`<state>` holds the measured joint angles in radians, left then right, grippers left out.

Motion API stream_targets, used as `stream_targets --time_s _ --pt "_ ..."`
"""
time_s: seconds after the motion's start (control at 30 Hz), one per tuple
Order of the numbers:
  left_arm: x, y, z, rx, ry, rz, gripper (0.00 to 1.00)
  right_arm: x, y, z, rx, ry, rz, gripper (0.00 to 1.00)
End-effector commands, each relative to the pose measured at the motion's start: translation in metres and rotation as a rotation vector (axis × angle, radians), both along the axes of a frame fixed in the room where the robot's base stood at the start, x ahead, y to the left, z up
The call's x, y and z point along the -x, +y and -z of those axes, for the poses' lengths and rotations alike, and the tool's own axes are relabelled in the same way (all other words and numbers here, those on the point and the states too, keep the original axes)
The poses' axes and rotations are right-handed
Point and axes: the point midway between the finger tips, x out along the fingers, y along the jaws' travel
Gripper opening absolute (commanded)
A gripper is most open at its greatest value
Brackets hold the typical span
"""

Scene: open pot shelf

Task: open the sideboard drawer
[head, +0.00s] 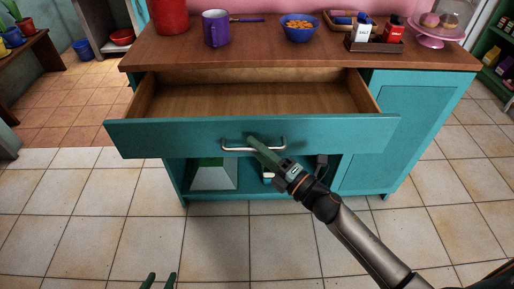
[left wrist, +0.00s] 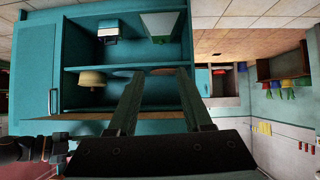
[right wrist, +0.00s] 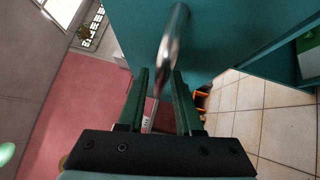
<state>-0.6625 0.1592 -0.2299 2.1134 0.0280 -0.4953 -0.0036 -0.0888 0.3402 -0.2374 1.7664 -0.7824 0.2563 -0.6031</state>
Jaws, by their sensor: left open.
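The teal sideboard drawer (head: 190,137) is pulled far out, and its empty wooden inside shows in the head view. Its silver bar handle (head: 235,149) is on the middle of the drawer front. My right gripper (head: 259,143) is at the handle, its fingers on either side of the bar.
On the sideboard top (head: 150,50) stand a purple mug (head: 216,29), a blue bowl (head: 299,29), a condiment tray (head: 372,45) and a pink cake stand (head: 439,32). An open shelf lies below the drawer, with a closed door (head: 408,130) at right. The tiled floor in front is clear.

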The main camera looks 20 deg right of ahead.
Motion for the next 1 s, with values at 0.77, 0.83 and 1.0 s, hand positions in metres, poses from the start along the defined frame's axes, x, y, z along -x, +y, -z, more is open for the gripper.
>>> stream_targets --time_s 0.77,0.83,1.0 --pt "-0.008 0.001 -0.007 0.001 -0.03 -0.002 0.5 0.05 -0.028 0.01 -0.001 0.006 0.002 0.46" --pt "-0.009 0.001 -0.008 0.001 -0.036 -0.002 0.5 0.062 -0.035 0.012 -0.001 0.005 0.001 0.46" --pt "-0.011 0.001 -0.013 0.003 -0.052 -0.003 0.5 0.087 -0.049 0.015 -0.001 0.004 0.001 0.46"
